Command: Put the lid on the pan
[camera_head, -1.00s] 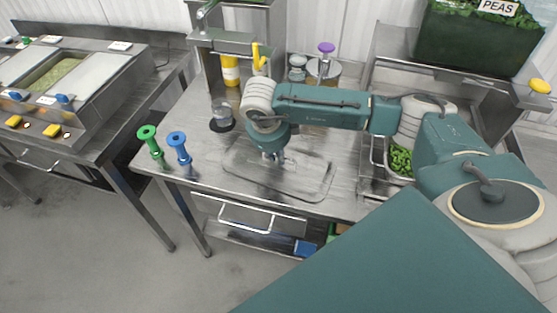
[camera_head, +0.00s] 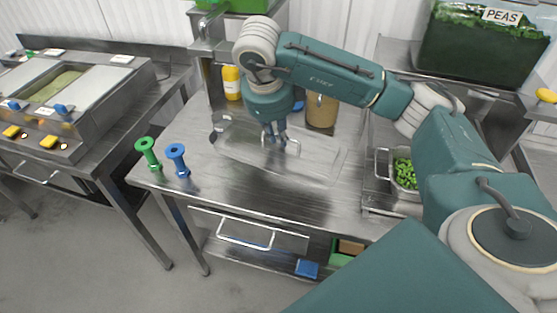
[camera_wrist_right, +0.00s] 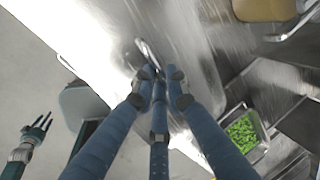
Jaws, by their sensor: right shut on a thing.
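My right gripper (camera_head: 274,138) is shut on the handle of a flat, shiny metal lid (camera_head: 318,160). The lid appears held above the steel table. In the right wrist view the blue fingers close around the handle, and the lid (camera_wrist_right: 195,55) spreads beyond them. A steel pan (camera_head: 381,163) with green peas (camera_head: 404,174) is open at the right of the table. Another open pan with pale green contents (camera_head: 55,85) sits in the left counter; which pan the task means is unclear. My left gripper (camera_wrist_right: 38,124) shows small in the right wrist view, fingers spread and empty.
Green (camera_head: 148,153) and blue (camera_head: 178,158) spool-shaped tools stand at the table's left front. A yellow bottle (camera_head: 231,83) and a tan container (camera_head: 321,111) stand behind the lid. A large peas bin (camera_head: 470,50) is at the back right. The table's front strip is clear.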

